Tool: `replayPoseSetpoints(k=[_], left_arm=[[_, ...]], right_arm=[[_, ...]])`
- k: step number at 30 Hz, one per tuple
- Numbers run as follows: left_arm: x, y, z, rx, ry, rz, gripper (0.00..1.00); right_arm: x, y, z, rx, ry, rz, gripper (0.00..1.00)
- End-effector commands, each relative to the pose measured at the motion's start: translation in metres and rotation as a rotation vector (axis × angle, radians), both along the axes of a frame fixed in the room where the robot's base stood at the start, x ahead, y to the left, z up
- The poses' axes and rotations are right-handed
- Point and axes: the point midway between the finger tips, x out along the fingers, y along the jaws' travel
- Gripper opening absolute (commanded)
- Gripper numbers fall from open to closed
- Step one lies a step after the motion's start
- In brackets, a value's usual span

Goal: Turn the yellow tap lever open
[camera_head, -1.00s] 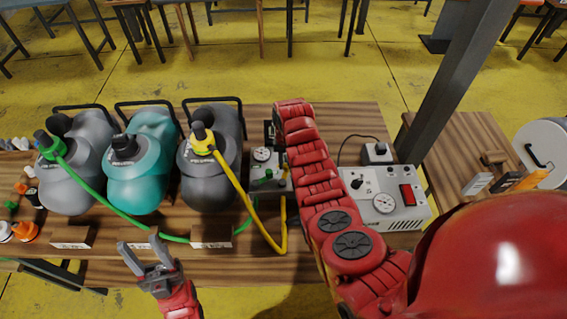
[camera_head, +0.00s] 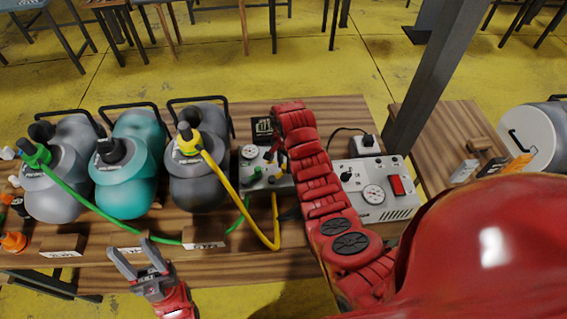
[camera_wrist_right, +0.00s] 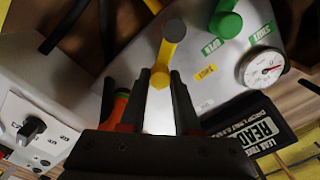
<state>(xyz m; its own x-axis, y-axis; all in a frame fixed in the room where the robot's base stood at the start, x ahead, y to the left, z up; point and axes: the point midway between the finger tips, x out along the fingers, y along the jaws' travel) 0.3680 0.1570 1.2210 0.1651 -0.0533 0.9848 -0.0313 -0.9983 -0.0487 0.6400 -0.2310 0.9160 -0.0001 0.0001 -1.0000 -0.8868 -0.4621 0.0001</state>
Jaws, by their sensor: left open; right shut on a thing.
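The yellow tap lever (camera_wrist_right: 172,42) stands on the grey manifold box (camera_wrist_right: 205,85) in the right wrist view, beside a small yellow label. My right gripper (camera_wrist_right: 160,80) is shut on the lever's lower end, one finger on each side. A green tap lever (camera_wrist_right: 226,22) stands to the right of the yellow one. My left gripper (camera_head: 140,258) is open and empty at the table's front edge.
A yellow hose (camera_head: 228,182) and a green hose (camera_head: 95,208) run from the cylinders to the manifold. A pressure gauge (camera_wrist_right: 262,67) sits on the manifold, near a dark sign (camera_wrist_right: 258,130). A grey control box (camera_head: 375,187) stands right of my arm.

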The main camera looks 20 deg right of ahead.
Motion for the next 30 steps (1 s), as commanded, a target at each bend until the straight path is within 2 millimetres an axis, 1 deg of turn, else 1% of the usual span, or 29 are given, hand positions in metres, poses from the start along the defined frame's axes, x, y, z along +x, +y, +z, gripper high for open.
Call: replayPoseSetpoints(k=[16,17,21,22,30], left_arm=[[0.0,0.0,0.0001,0.0,0.0,0.0,0.5],[0.0,0.0,0.0001,0.0,0.0,0.0,0.5],[0.0,0.0,0.0001,0.0,0.0,0.0,0.5],[0.0,0.0,0.0001,0.0,0.0,0.0,0.5],[0.0,0.0,-0.0002,0.0,0.0,0.0,0.5]], right_arm=[[-0.0023,-0.0001,-0.0005,0.0,0.002,-0.028,0.0],[-0.0023,-0.0001,-0.0005,0.0,0.002,-0.028,0.32],[-0.0021,-0.0001,-0.0004,0.0,0.002,-0.028,0.57],[-0.002,0.0,-0.0004,0.0,0.002,-0.028,0.6],[-0.0015,-0.0001,0.0002,0.0,0.0,-0.027,0.6]])
